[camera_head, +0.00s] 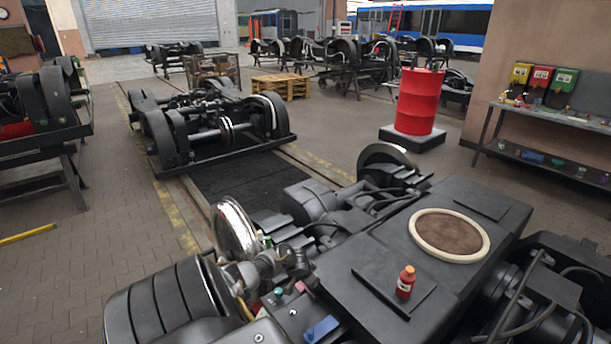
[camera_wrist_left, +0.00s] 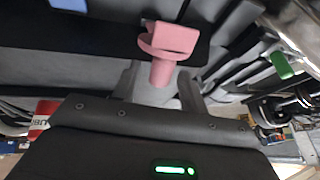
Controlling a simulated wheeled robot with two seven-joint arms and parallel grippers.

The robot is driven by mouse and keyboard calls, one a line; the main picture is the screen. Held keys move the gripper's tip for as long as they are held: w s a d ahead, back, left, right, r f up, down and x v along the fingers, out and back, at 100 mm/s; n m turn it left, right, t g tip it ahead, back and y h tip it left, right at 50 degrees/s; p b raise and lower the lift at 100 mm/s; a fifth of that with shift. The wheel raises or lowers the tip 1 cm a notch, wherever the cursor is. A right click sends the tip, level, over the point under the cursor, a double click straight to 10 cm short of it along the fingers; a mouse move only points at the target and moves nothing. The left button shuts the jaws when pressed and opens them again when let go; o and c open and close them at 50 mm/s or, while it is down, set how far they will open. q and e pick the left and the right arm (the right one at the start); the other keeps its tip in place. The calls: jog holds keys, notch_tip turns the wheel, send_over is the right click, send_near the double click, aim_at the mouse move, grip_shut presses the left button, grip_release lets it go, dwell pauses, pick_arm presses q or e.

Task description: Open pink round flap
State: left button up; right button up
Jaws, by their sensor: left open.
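The pink round flap (camera_wrist_left: 168,40) is at the upper middle of the left wrist view, on a dark surface. It has a blocky upper part, a rounded rim and a short stem that points down the picture. My left gripper (camera_wrist_left: 158,82) is open, one finger to each side of the stem in the picture. I cannot tell if either finger touches it. In the head view the pink flap (camera_head: 304,288) is small, at the near edge of the dark bogie frame (camera_head: 350,300). My left gripper is hard to make out there. My right gripper is not in view.
A blue flap (camera_head: 322,329) and a green part (camera_head: 278,291) are close to the pink one. A red bottle (camera_head: 405,282) stands on the frame near a round brown-topped disc (camera_head: 449,235). A shiny wheel (camera_head: 237,229) rises at the left. Free floor lies farther left.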

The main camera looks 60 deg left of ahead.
pick_arm(q)
jog(key=p+v, duration=0.1)
jog(key=v, duration=0.8)
jog(key=shift+p, duration=0.35)
jog(key=s+d+f+m, duration=0.1)
jog(key=s+d+m, duration=0.15)
jog(key=d, duration=0.95)
jog(key=s+d+m, duration=0.1)
jog(key=s+d, duration=0.3)
jog(key=d, duration=0.7)
jog(key=s+d+r+g+h, duration=0.1)
jog(key=s+d+r+h, duration=0.1)
jog(key=s+d+r, duration=0.5)
jog(key=s+d+r+h, duration=0.1)
jog(key=s+d+r, duration=0.25)
jog(key=d, duration=0.55)
notch_tip(320, 180, down, 31)
jog(key=s+g+b, duration=0.2)
jog(key=s+b, duration=0.1)
jog(key=b, duration=0.1)
jog(key=s+a+f+b, duration=0.2)
jog(key=s+f+b, duration=0.1)
jog(key=s+f, duration=1.3)
notch_tip(320, 180, down, 3)
jog(key=shift+a+r+m+g, duration=0.2)
jog(key=shift+a+m+g, duration=0.15)
jog(key=shift+g, duration=0.05)
